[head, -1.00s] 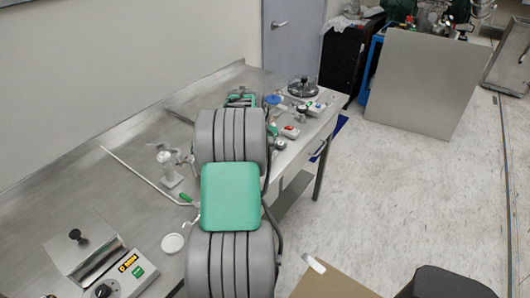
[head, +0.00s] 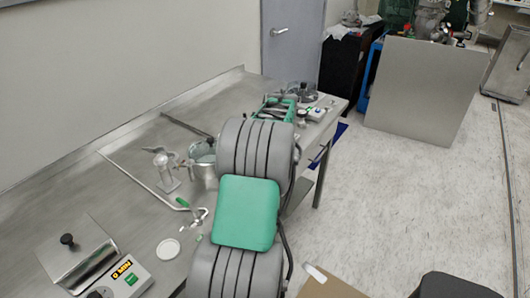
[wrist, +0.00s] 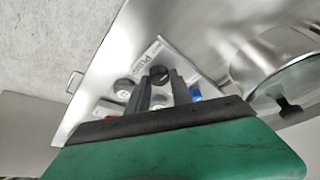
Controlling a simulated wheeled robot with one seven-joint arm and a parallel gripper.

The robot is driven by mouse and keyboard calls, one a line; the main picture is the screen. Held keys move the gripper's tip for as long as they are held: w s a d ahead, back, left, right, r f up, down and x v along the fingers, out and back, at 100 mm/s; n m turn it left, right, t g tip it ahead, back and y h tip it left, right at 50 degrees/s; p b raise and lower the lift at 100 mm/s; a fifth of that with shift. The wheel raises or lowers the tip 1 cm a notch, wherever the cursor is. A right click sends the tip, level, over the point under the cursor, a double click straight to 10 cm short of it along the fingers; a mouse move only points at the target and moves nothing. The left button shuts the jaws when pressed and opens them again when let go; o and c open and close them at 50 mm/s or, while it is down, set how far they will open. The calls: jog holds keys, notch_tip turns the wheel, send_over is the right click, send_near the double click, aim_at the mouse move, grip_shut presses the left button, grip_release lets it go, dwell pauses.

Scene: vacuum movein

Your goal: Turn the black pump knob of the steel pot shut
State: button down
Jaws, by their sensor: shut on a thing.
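The steel pot with a glass lid stands at the right in the wrist view (wrist: 285,88). It also shows at the table's far end in the head view (head: 297,88), partly hidden by my gripper. Next to the pot is a pale panel with several knobs. The black pump knob (wrist: 158,72) is on this panel. My gripper (wrist: 159,79) has its two grey fingers on either side of the black knob, shut on it. In the head view my gripper's green body (head: 273,109) is at the table's far end; its fingertips cannot be made out there.
Other knobs, grey (wrist: 123,86) and blue (wrist: 195,93), sit close beside my fingers. On the steel table, a second metal pot (head: 203,158), a small metal stand (head: 165,170) and a heater box (head: 122,277) stand nearer.

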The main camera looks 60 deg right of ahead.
jog(key=shift+n, duration=0.3)
jog(key=c, duration=1.1)
grip_release()
jog(key=shift+r, duration=0.1)
jog(key=v, duration=0.7)
jog(key=shift+s+r+b, duration=0.2)
jog(key=shift+r+b, duration=0.05)
jog(key=shift+b, duration=0.1)
